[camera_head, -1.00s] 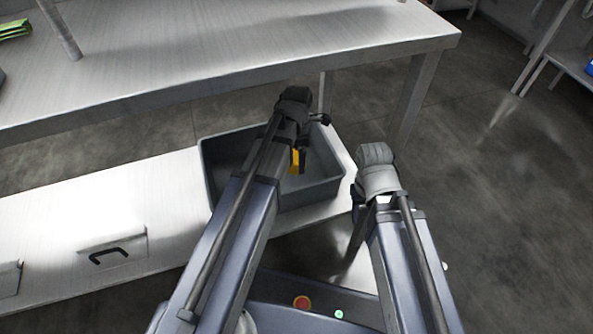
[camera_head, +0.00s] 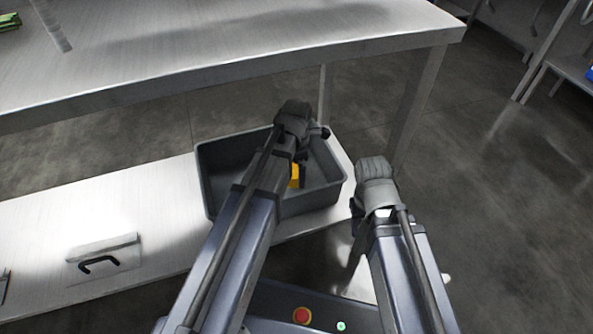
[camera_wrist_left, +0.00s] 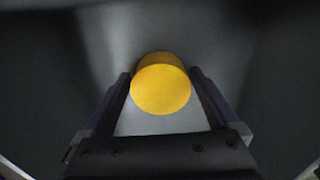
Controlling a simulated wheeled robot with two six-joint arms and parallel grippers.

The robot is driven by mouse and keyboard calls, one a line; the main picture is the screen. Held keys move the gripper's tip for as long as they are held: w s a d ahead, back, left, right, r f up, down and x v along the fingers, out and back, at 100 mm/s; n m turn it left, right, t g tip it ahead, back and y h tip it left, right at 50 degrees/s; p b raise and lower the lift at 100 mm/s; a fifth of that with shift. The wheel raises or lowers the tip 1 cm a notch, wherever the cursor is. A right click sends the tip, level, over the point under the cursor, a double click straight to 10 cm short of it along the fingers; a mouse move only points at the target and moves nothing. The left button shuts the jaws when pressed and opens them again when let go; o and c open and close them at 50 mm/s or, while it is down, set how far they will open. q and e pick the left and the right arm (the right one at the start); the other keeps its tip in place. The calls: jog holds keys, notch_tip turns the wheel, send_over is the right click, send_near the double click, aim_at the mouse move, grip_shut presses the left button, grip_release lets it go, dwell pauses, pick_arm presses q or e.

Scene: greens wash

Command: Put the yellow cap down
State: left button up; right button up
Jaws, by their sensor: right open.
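The yellow cap (camera_head: 294,176) shows partly behind my left arm in the head view, inside the grey bin (camera_head: 209,180). In the left wrist view the yellow cap (camera_wrist_left: 161,90) sits between the two fingers of my left gripper (camera_wrist_left: 160,76), with a finger close against each side. The gripper looks shut on it. The bin's grey inside surrounds it; I cannot tell whether the cap touches the bin floor. My right gripper (camera_head: 357,215) is open, outside the bin to the right, with its fingers mostly hidden by its wrist.
The bin stands on a low metal shelf (camera_head: 160,185). A higher metal table (camera_head: 250,45) lies beyond, with a leg (camera_head: 415,110) right of the bin. A plate with a black handle (camera_head: 100,262) lies at the left. Open floor is at the right.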

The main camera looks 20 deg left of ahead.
aim_at(296, 169)
pick_arm(q)
jog(key=shift+o, duration=0.2)
jog(key=shift+r, duration=0.1)
notch_tip(296, 169, up, 12)
jog(key=p, duration=1.2)
jog(key=s+d+m, duration=0.5)
jog(key=s+m, duration=0.2)
jog(key=m, duration=0.7)
jog(key=s+d+m+y, duration=0.1)
jog(key=s+d+m, duration=0.4)
jog(key=m, duration=0.9)
jog(key=shift+s+m, duration=0.4)
jog(key=shift+s, duration=0.85)
